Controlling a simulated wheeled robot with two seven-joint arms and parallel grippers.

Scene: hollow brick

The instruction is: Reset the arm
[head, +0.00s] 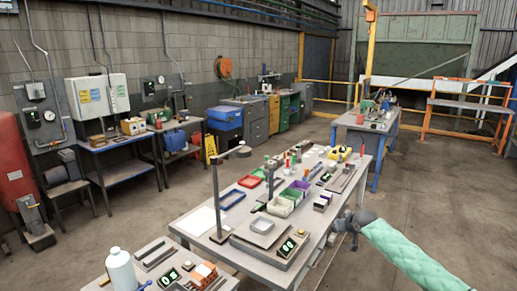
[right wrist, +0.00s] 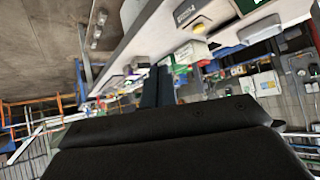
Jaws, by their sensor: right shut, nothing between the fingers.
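My right arm, in a pale green sleeve, comes in from the lower right of the head view. Its gripper (head: 350,226) is beside the right edge of the long workbench (head: 193,231), apart from the things on it. In the right wrist view the two dark fingers of my right gripper (right wrist: 156,86) are together with nothing between them. The view there is tilted, with the bench's pale edge running above the fingers. My left arm and gripper are not in view.
The workbench carries a grey scale with a tray (head: 262,226), a dark upright post (head: 216,195), coloured bins and small parts. Floor right of the bench is clear.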

